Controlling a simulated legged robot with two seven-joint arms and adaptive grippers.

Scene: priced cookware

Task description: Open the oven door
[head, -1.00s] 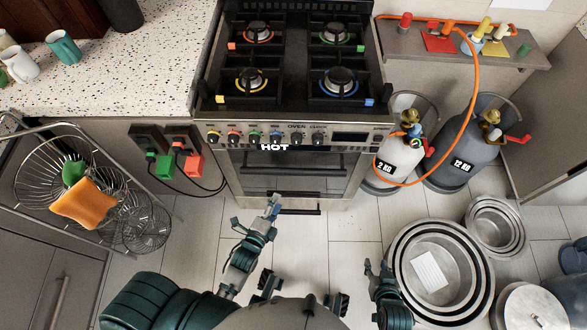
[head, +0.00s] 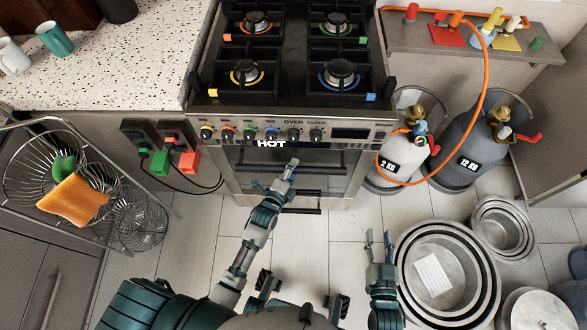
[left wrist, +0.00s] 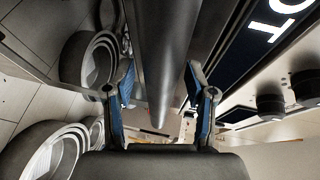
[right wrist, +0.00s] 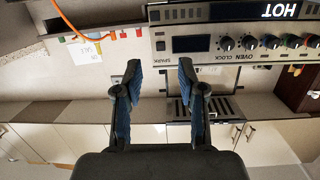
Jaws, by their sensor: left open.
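The oven (head: 340,180) stands below the gas hob, and its dark front door looks shut. A black strip marked HOT (head: 272,144) runs along its top. My left gripper (head: 287,175) is in front of the upper part of the door, open. In the left wrist view, a grey round bar (left wrist: 162,60), which looks like the door handle, lies between its two spread fingers (left wrist: 160,95). I cannot tell whether they touch it. My right gripper (head: 378,245) is open and empty, low over the floor to the right; its fingers also show apart in the right wrist view (right wrist: 157,90).
A control panel with several knobs (head: 250,134) is above the door. Gas bottles (head: 402,160) with an orange hose stand right of the oven. Nested pots (head: 400,255) sit on the floor near my right gripper. A wire rack (head: 25,175) is at the left. Floor before the oven is clear.

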